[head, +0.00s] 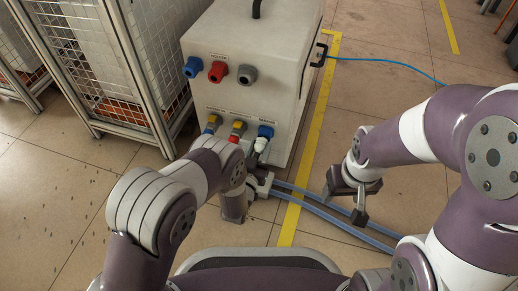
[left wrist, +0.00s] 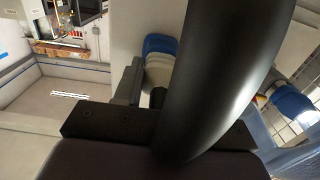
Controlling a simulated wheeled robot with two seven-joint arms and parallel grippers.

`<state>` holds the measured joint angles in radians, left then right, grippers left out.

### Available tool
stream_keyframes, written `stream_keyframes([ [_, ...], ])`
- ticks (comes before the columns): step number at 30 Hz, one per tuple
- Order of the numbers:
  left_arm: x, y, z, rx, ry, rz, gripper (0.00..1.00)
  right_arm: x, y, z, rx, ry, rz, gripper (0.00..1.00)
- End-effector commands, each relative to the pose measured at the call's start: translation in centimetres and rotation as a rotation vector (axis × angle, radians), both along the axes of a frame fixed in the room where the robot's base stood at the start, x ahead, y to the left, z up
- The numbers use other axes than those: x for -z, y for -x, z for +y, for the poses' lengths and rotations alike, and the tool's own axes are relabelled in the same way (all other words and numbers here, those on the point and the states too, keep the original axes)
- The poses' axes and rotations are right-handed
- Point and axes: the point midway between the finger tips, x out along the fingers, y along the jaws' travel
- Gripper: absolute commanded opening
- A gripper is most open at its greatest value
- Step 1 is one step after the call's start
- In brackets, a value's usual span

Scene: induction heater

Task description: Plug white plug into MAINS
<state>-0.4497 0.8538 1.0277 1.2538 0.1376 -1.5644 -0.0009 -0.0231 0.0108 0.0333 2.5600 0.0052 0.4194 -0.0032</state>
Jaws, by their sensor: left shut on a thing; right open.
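The white plug (head: 261,145) is at the mouth of the blue MAINS socket (head: 265,131), low on the right of the heater's front. In the left wrist view the white plug (left wrist: 160,70) meets the blue socket (left wrist: 160,44); how deep it sits cannot be told. My left gripper (head: 258,172) is shut on the plug's lower end, just below the socket. A thick black cable (left wrist: 220,70) curves across the left wrist view and hides one finger. My right gripper (head: 350,203) is open and empty, over the floor to the right.
The heater cabinet (head: 250,60) carries blue, red and grey connectors above, and yellow-marked connectors left of MAINS. Blue hoses (head: 320,205) run along the floor under my right gripper. A wire-mesh cage (head: 95,50) stands left. Floor right of the yellow line (head: 312,130) is mostly clear.

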Motion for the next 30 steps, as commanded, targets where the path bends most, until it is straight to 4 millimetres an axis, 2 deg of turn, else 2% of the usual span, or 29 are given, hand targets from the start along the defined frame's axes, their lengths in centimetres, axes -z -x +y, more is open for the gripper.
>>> stream_keyframes([
  [30, -0.02, -0.88, -0.3, 0.0, 0.001, -0.002, 0.0, 0.15, 0.0, 0.0, 0.0, 0.0, 0.0, 0.63],
])
